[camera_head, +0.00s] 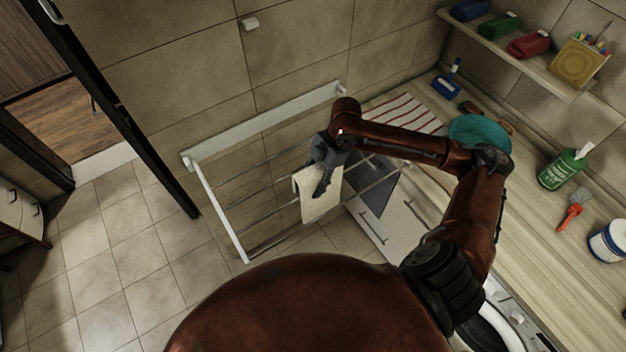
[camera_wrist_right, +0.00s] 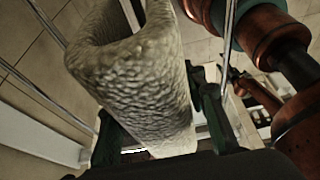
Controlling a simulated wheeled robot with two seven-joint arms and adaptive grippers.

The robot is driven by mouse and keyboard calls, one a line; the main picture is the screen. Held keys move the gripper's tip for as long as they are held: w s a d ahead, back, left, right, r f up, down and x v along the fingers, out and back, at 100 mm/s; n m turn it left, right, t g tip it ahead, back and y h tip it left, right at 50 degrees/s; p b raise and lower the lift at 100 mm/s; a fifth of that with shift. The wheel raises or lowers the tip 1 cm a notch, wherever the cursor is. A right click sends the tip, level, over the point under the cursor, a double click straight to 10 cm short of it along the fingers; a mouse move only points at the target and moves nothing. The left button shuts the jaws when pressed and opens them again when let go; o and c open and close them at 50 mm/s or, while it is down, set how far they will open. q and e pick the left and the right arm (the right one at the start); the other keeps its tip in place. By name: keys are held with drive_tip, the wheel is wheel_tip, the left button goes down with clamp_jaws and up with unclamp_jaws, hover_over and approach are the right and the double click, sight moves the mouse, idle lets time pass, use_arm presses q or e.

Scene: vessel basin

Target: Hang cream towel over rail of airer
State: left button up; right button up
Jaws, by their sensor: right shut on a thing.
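The cream towel (camera_head: 320,204) hangs folded at the airer, with its upper part near a rail in the head view. It fills the middle of the right wrist view (camera_wrist_right: 140,80), where its cloth makes a loop at the upper left. The airer (camera_head: 219,205) is a white wall-mounted frame with several thin metal rails. My right gripper (camera_head: 322,188) is shut on the towel, above the rails. I cannot tell whether the towel rests on a rail, since the gripper and cloth hide the contact.
A worktop (camera_head: 540,235) on the right carries a striped cloth (camera_head: 408,112), a teal bowl (camera_head: 478,130), a green bottle (camera_head: 562,168) and a white tub (camera_head: 607,241). A shelf (camera_head: 530,62) above holds several containers. The tiled floor (camera_head: 110,250) at left is clear.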

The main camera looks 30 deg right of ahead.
drive_tip(key=shift+f+b, duration=0.5)
drive_tip(key=shift+f, duration=1.2)
use_arm(q)
drive_tip(key=shift+s+f+b, duration=0.25)
drive_tip(key=shift+f+b, duration=0.05)
drive_tip(key=shift+f, duration=0.3)
drive_tip(key=shift+s+f+b, duration=0.25)
drive_tip(key=shift+f+b, duration=0.05)
drive_tip(key=shift+f, duration=0.3)
use_arm(e)
drive_tip(key=shift+f, duration=2.05)
